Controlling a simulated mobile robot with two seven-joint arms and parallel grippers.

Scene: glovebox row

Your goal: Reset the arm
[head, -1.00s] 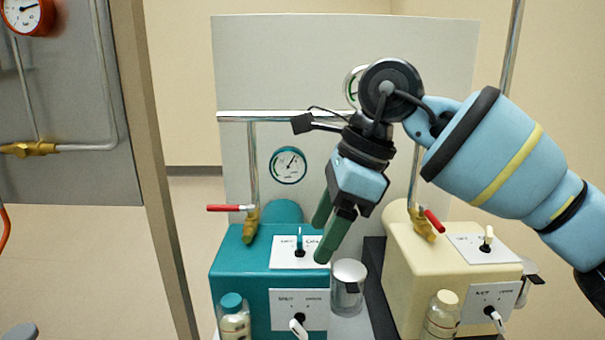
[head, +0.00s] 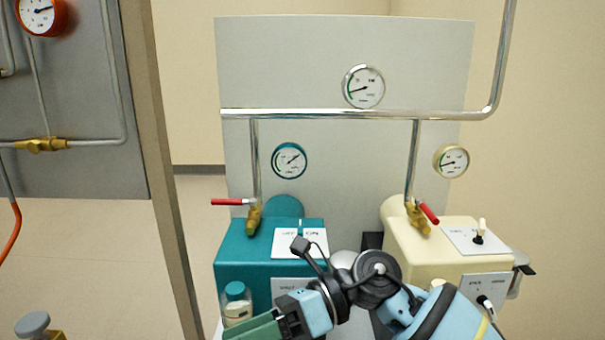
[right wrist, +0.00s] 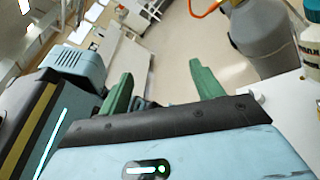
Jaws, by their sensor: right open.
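My right arm comes in from the lower right of the head view and bends low in front of the teal box (head: 245,265) and the cream box (head: 415,262). My right gripper (head: 246,330) is at the bottom edge, pointing left, its green fingers partly cut off by the frame. In the right wrist view, the right gripper (right wrist: 160,88) has its two green fingers wide apart with nothing between them. My left gripper is not in view.
Red-handled valves (head: 234,202) rise behind both boxes to a shared pipe (head: 330,114). A capped bottle (head: 237,303) stands before the teal box, close to my right gripper. A grey panel (head: 75,110) is at left. Floor shows between that panel and the teal box.

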